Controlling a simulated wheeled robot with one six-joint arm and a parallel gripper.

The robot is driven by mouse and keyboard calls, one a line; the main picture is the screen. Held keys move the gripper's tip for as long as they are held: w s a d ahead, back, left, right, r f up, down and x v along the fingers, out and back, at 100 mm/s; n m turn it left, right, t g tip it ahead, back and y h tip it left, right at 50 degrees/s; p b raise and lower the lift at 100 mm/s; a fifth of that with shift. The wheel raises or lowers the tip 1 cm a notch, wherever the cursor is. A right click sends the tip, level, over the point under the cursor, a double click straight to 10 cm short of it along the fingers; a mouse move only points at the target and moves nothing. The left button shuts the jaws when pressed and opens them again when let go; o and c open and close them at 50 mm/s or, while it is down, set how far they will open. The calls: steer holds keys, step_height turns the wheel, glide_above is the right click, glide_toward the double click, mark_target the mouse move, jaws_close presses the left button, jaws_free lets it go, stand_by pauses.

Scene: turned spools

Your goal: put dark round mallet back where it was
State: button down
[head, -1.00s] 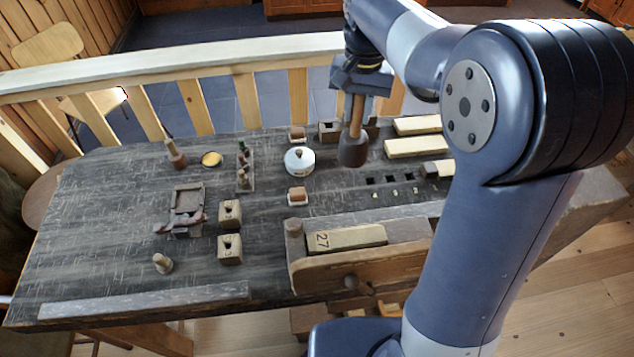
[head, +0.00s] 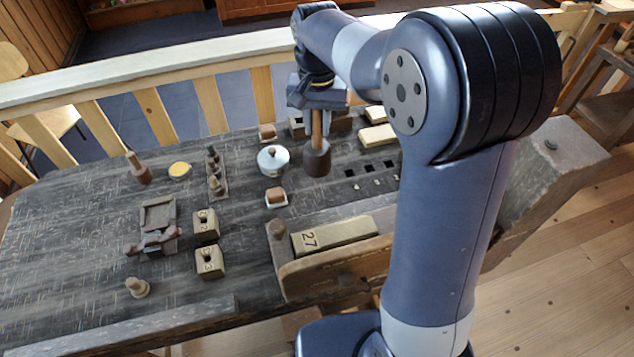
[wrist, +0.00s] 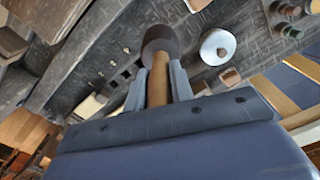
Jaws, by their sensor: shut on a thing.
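My gripper (head: 318,108) is shut on the wooden handle of the dark round mallet (head: 316,160). The mallet hangs head down, upright, over the back part of the workbench, just right of the white lidded pot. I cannot tell for sure whether its head clears the bench top. In the wrist view the two fingers (wrist: 160,85) pinch the handle, and the dark mallet head (wrist: 160,40) shows beyond them. A second mallet-like tool with a brown head (head: 140,172) stands at the back left of the bench.
The white pot (head: 272,160) stands close left of the held mallet. Square holes (head: 367,168) and small pegs lie to the right. Numbered blocks (head: 207,225), a small vise (head: 157,222) and a long block marked 27 (head: 335,236) are nearer. The bench's left part is mostly clear.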

mark_target(317, 148)
step_height(317, 148, down, 9)
steer(key=shift+f+p, duration=0.1)
steer(key=shift+p, duration=0.25)
steer(key=shift+f, duration=0.1)
steer(key=c, duration=1.2)
jaws_free()
steer(key=shift+c, duration=0.2)
step_height(317, 148, up, 12)
steer(key=shift+r, duration=0.2)
steer(key=shift+o, duration=0.3)
